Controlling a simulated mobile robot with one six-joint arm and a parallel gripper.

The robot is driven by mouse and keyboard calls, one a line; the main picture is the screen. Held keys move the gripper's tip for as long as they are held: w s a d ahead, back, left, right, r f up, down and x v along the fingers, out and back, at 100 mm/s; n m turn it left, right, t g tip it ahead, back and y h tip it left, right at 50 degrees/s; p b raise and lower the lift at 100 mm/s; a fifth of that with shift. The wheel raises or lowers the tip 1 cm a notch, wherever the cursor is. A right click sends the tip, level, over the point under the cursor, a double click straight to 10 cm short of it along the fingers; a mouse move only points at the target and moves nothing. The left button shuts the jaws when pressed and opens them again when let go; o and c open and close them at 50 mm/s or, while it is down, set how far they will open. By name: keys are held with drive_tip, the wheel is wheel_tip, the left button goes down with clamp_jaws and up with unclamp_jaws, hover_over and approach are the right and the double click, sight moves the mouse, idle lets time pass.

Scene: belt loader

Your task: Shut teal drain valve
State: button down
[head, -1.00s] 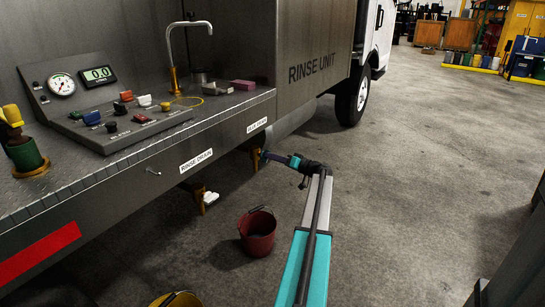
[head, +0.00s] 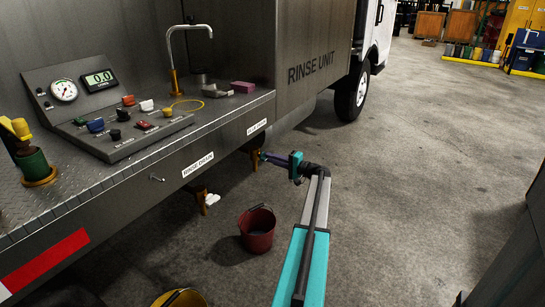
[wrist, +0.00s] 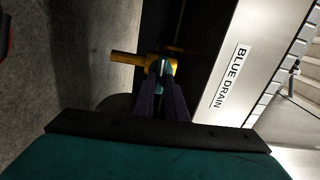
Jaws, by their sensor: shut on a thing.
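A brass drain valve (wrist: 152,60) sits under the truck's side edge, by the "BLUE DRAIN" label (wrist: 230,78). Its spout points left in the wrist view. My gripper (wrist: 161,70) has its two dark fingers closed on a small teal handle (wrist: 161,66) at the valve body; the fingers hide most of it. In the head view my gripper (head: 264,156) reaches the brass valve (head: 255,159) from the right, below the label (head: 257,126). The handle itself is too small there to make out.
A second brass valve with a white handle (head: 212,199) hangs under the "RINSE DRAIN" label (head: 198,165). A red bucket (head: 257,232) stands on the floor below, and a yellow bucket (head: 180,299) nearer. Floor to the right is clear.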

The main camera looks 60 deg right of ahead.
drive_tip(key=shift+m, duration=0.4)
drive_tip(key=c, duration=1.8)
unclamp_jaws()
drive_tip(key=shift+s, duration=0.15)
drive_tip(key=s+p, duration=0.1)
drive_tip(key=s, duration=1.2)
drive_tip(key=shift+s, duration=0.25)
